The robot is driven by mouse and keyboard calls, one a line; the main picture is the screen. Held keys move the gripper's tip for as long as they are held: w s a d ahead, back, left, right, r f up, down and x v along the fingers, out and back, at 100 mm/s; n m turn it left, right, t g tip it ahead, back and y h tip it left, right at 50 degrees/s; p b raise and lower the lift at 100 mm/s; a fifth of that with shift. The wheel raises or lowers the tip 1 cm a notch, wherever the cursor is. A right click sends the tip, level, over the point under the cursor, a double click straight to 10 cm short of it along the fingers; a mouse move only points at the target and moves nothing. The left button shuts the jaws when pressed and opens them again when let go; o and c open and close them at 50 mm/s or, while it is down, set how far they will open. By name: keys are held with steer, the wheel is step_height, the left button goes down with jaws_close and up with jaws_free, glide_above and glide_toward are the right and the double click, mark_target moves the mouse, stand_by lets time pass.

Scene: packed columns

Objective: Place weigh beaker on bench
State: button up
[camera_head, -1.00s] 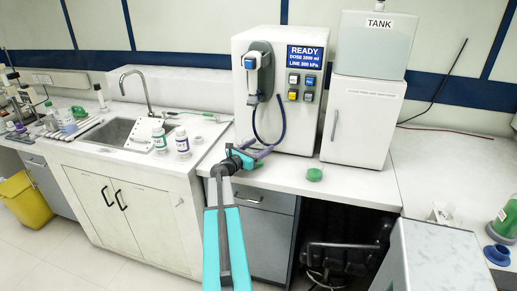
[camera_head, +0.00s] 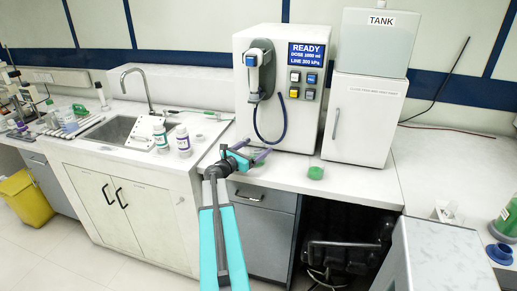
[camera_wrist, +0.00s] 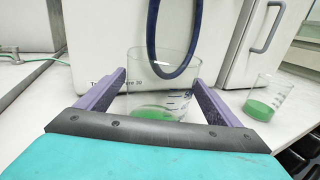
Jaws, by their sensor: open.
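A clear glass beaker (camera_wrist: 145,98) with green stuff at its bottom stands upright on the white bench (camera_wrist: 245,138), between the purple fingers of my gripper (camera_wrist: 160,80). My gripper is open, with a finger on each side of the beaker and apparent gaps between. In the head view, my gripper (camera_head: 250,153) is over the bench's front edge, and the beaker is small and hard to make out there. A second clear beaker with green stuff (camera_wrist: 266,100) stands to the right; it shows as a green patch in the head view (camera_head: 315,173). No label tells which is the weigh beaker.
The dispenser (camera_head: 272,75) reading READY stands behind the gripper, its dark hose (camera_head: 272,140) hanging close behind the beaker. A white cabinet (camera_head: 365,120) stands right of it. Two white bottles (camera_head: 183,142) stand by the sink (camera_head: 115,128). The bench at right is mostly clear.

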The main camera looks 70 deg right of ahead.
mark_target(248, 152)
steer(key=b+v, duration=0.1)
steer(key=v, duration=0.7)
steer(key=shift+w+a+b, duration=0.1)
steer(key=shift+a+b, duration=0.15)
steer(key=shift+b, duration=0.15)
steer(key=shift+a, duration=0.1)
steer(key=w+a+f+m+t+y+p, duration=0.1)
steer(key=w+a+f+m+y, duration=0.15)
steer(key=a+f, duration=0.9)
steer(key=w+a+f+m+t+y, duration=0.15)
steer(key=w+a+f+y, duration=0.25)
steer(key=a+f, duration=0.7)
steer(key=w+a+f+m+y+p, duration=0.1)
steer(key=w+a+f+m+y, duration=0.2)
steer(key=a+f, duration=0.85)
steer(key=s+a+f+m+y, duration=0.2)
steer(key=s+a+f, duration=0.2)
steer(key=a, duration=0.8)
steer(key=s+a+f+m+g+y+b, duration=0.1)
steer(key=s+a+f, duration=0.4)
steer(key=a, duration=0.7)
steer(key=s+a+f+m+g+y+b, duration=0.1)
steer(key=s+a+f+m+y, duration=0.3)
steer(key=a, duration=0.8)
steer(key=shift+x, duration=1.15)
steer(key=shift+w+a+g+y, duration=0.15)
steer(key=shift+g+y, duration=0.1)
